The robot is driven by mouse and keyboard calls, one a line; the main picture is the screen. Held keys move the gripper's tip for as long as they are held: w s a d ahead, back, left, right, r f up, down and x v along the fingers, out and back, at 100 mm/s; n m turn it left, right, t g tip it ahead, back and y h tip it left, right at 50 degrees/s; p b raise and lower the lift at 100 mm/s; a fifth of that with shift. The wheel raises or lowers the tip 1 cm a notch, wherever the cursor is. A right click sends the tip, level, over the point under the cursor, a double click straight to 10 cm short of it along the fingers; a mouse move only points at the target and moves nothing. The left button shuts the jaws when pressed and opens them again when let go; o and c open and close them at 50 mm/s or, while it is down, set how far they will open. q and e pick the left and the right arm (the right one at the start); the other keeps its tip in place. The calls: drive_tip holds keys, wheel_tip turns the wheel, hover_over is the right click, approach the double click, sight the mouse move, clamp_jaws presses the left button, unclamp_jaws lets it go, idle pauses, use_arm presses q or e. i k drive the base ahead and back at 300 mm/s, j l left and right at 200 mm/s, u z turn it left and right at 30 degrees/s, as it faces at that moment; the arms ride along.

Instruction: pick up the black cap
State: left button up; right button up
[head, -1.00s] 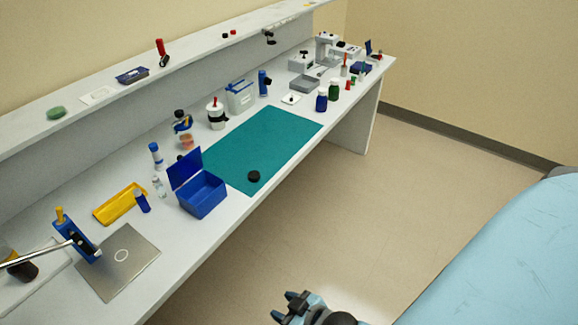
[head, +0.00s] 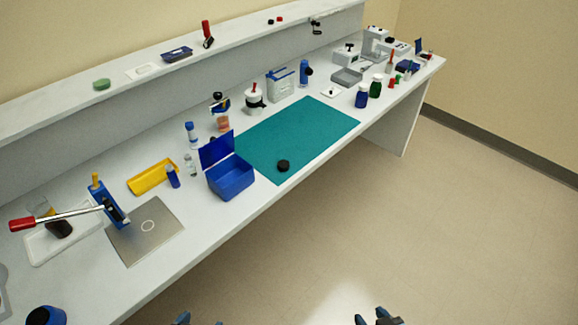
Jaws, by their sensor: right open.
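A small round black cap (head: 283,165) lies flat near the front edge of the teal mat (head: 310,125) on the bench, right of the open blue box. My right gripper (head: 378,318) shows at the bottom edge of the head view, cut off by the frame. It is open and empty, in front of the bench and well apart from the cap. Only small tips of my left gripper (head: 200,321) show at the bottom edge, too little to tell its opening.
The blue box (head: 230,183) stands left of the mat with its lid up. A yellow tray (head: 153,177), a metal plate (head: 146,230) and a red-handled lever (head: 60,217) are further left. Bottles (head: 362,95) and containers stand behind and right. The mat around the cap is clear.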

sight(283, 165)
drive_tip(key=u, duration=1.35)
drive_tip(key=l+u, duration=0.2)
drive_tip(key=u, duration=0.25)
drive_tip(key=l+u, duration=0.15)
drive_tip(key=u, duration=0.25)
drive_tip(key=l+u, duration=0.2)
drive_tip(key=u, duration=0.25)
drive_tip(key=k+l+u, duration=0.15)
drive_tip(key=l+u, duration=0.25)
drive_tip(key=k+l+u, duration=0.2)
drive_tip(key=l+u, duration=0.25)
drive_tip(key=k+l+u, duration=0.15)
drive_tip(key=u, duration=0.25)
drive_tip(key=k+l+u, duration=0.15)
drive_tip(key=k+u, duration=0.25)
drive_tip(key=k+l+u, duration=0.1)
drive_tip(key=k+u, duration=0.15)
drive_tip(key=u, duration=0.15)
drive_tip(key=k+l, duration=0.1)
drive_tip(key=k, duration=0.95)
